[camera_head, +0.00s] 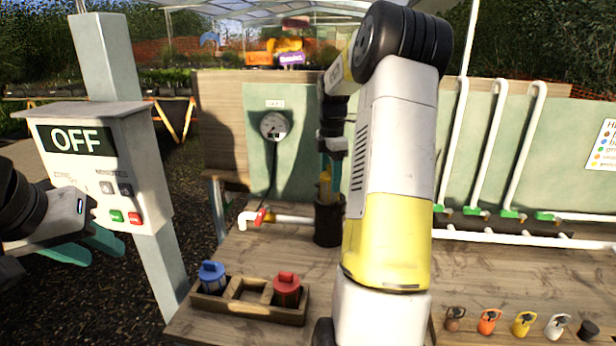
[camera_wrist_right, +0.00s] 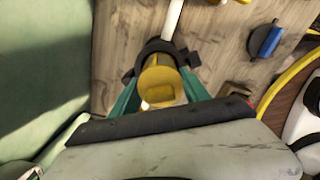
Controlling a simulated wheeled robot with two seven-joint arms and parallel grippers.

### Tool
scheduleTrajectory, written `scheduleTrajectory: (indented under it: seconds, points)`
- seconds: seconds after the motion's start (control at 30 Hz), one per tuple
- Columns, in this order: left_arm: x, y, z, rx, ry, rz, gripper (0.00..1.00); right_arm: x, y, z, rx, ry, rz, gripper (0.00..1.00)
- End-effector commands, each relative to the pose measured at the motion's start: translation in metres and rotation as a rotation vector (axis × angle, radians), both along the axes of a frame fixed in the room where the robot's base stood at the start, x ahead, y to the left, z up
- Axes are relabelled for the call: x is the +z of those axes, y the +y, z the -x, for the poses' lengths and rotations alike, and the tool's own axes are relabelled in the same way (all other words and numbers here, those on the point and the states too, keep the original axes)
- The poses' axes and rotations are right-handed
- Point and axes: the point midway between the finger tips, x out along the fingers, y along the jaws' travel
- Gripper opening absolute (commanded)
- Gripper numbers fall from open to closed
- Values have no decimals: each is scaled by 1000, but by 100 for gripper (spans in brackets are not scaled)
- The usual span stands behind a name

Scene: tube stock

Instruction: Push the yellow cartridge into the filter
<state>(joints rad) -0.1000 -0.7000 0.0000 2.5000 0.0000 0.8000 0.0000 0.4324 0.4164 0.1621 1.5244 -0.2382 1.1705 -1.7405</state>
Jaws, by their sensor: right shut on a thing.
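The yellow cartridge (camera_head: 325,182) is upright at the mouth of the dark cylindrical filter (camera_head: 327,224) on the bench. My right gripper (camera_head: 329,172) points down from above and is shut on the cartridge. In the right wrist view, the cartridge (camera_wrist_right: 160,82) sits between the teal fingers of the gripper (camera_wrist_right: 162,95), with the dark filter rim (camera_wrist_right: 150,50) just beyond it. How deep the cartridge sits is unclear. My arm hides part of the area. My left gripper (camera_head: 92,248) is empty, with teal fingers apart, in front of the control box.
A control box (camera_head: 98,165) reading OFF, with green and red buttons, stands on a post at left. A wooden tray (camera_head: 246,310) holds blue and red cartridges, its middle slot empty. A gauge (camera_head: 273,125) is behind. Several small coloured caps (camera_head: 488,321) line the right front.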

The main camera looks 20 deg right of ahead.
Motion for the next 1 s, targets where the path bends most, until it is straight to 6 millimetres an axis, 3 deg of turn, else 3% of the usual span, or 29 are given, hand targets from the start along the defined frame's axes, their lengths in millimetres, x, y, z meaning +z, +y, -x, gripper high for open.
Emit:
scheduleTrajectory:
  seconds: [1.0]
  points:
    - [0,0,0,0,0,0,36,-21,0,0,0,1,0,13]
